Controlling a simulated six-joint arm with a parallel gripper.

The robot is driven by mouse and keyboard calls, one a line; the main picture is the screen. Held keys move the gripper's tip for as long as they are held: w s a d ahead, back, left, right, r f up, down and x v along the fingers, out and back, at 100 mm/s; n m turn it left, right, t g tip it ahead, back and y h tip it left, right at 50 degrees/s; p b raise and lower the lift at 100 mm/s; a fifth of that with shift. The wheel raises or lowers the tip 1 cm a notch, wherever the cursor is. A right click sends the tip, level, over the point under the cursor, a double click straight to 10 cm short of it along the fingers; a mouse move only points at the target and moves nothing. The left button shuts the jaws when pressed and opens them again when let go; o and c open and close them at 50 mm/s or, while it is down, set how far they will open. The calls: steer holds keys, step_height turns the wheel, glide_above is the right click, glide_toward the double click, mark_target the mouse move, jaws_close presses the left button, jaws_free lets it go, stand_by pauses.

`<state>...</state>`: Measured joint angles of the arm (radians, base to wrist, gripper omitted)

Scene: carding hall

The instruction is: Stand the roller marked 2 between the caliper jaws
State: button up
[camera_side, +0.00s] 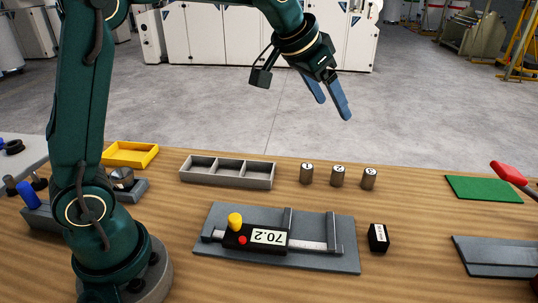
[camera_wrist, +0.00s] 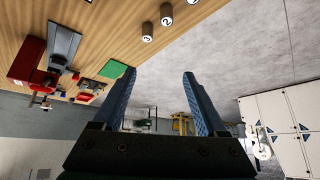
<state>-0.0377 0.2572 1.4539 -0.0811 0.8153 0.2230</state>
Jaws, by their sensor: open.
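The caliper (camera_side: 268,237) lies on a grey plate (camera_side: 225,259) in front of the rollers. Its display reads 70.2, and its two jaws (camera_side: 312,228) are apart with nothing between them. My gripper (camera_side: 333,108) is open and empty, high above and beyond the table's back edge, clear of the rollers.
A grey three-compartment tray (camera_side: 228,184) stands empty left of the rollers. A small black block (camera_side: 378,238) sits right of the caliper plate. A yellow tray (camera_side: 131,154), a green mat (camera_side: 482,189) and a red-handled tool (camera_side: 509,173) lie farther out. Table between rollers and caliper is clear.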

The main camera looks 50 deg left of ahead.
steer(key=g, duration=0.1)
glide_above(338, 168)
steer(key=s, duration=0.2)
step_height(338, 168, down, 8)
steer(key=shift+g, duration=0.8)
step_height(338, 168, down, 8)
steer(key=shift+w+f, duration=0.1)
steer(key=shift+w, duration=0.05)
steer(key=shift+x, duration=2.35)
jaws_close()
